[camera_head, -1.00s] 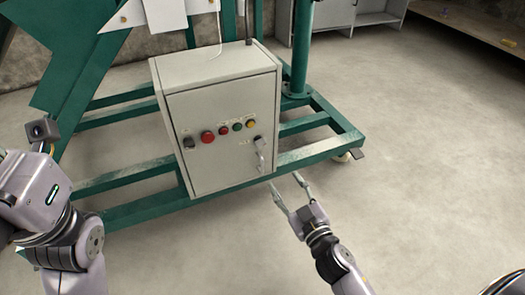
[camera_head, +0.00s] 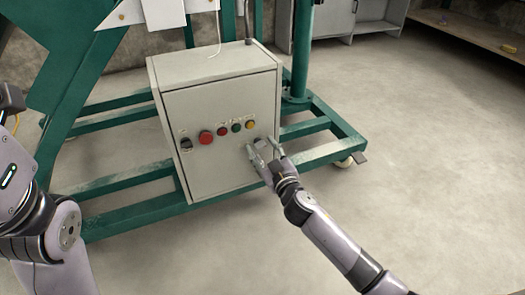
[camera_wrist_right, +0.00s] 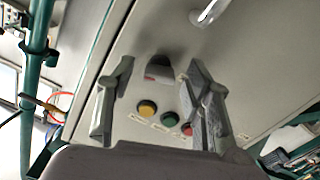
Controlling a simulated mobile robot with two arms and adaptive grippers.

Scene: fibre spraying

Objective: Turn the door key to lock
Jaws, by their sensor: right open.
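The grey cabinet (camera_head: 225,100) stands upright with its door closed. A dark key-like knob (camera_wrist_right: 158,68) sits on the door below the yellow button; in the right wrist view it shows between my fingers. In the head view my gripper mostly hides it. A silver door handle (camera_wrist_right: 208,12) is close by. My right gripper (camera_head: 263,149) is open at the lower right of the door, its fingers on either side of the knob; I cannot tell whether they touch it. My left arm (camera_head: 45,225) is at the left edge, with no fingers visible.
The door also carries a black switch (camera_head: 185,144), red buttons (camera_head: 206,137), a green button (camera_head: 236,127) and a yellow button (camera_head: 250,125). A green steel frame (camera_head: 120,180) surrounds the cabinet base. The floor (camera_head: 430,170) to the right is clear.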

